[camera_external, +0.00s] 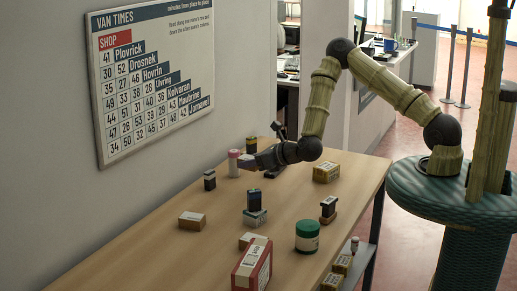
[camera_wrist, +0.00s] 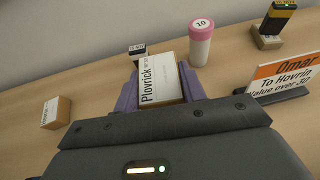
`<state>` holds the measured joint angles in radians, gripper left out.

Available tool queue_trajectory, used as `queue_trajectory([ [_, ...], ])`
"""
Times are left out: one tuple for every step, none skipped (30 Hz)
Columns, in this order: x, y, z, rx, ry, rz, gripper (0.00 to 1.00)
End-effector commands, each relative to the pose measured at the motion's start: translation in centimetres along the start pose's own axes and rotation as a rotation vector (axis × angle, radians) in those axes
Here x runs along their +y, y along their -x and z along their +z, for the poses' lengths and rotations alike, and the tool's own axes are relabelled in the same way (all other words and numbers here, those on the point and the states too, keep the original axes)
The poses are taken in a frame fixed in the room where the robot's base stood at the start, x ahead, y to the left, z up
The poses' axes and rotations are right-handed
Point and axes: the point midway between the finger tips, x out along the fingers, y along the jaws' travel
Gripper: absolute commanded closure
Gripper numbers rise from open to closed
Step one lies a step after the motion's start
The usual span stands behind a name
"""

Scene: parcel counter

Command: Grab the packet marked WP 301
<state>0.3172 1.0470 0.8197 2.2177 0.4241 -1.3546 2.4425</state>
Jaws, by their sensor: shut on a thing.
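In the wrist view, a packet with a white label reading "Plovrick" (camera_wrist: 161,79) sits between the purple fingers of my gripper (camera_wrist: 160,92), which is shut on it. Smaller print beside the name is too small to read, so I cannot tell whether it says WP 301. In the external view my gripper (camera_external: 252,161) is low over the far part of the counter, and the packet in it is hard to make out. A small dark packet with a white label (camera_wrist: 137,50) stands just beyond the held one; its marking is not legible.
A pink-capped white tub marked 10 (camera_wrist: 201,42) stands close beyond the fingers. An orange-and-white card (camera_wrist: 285,78) is at right, a brown box (camera_wrist: 56,112) at left. The counter (camera_external: 150,249) also holds a green-lidded jar (camera_external: 307,236), a red-and-white box (camera_external: 252,266) and several small packets.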

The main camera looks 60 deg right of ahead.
Motion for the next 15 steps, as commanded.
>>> queue_trajectory([
  [-0.1, 0.2, 0.7, -0.003, 0.0, -0.001, 0.88],
  [0.0, 0.3, 0.9, -0.002, 0.0, 0.0, 0.88],
  [0.0, 0.5, 1.3, -0.002, -0.001, 0.0, 0.88],
  [0.0, 0.6, 1.4, -0.001, -0.001, 0.0, 0.88],
  [0.0, 0.6, 1.5, -0.001, -0.001, -0.001, 0.88],
  [0.0, 0.7, 1.6, 0.0, -0.001, 0.0, 0.88],
  [0.0, 0.7, 1.7, 0.0, 0.0, 0.0, 0.88],
  [0.0, 0.7, 1.7, 0.0, 0.0, 0.0, 0.88],
  [0.0, 0.7, 1.7, 0.0, 0.0, 0.0, 0.88],
  [0.0, 0.7, 1.7, 0.0, 0.0, 0.0, 0.88],
  [0.0, 0.7, 1.7, 0.0, 0.0, 0.0, 0.88],
  [0.0, 0.7, 1.7, 0.0, 0.0, 0.0, 0.88],
  [0.0, 0.7, 1.7, 0.0, 0.0, 0.0, 0.88],
  [0.0, 0.7, 1.7, 0.0, 0.0, 0.0, 0.88],
  [0.0, 0.7, 1.7, 0.0, 0.0, 0.0, 0.88],
])
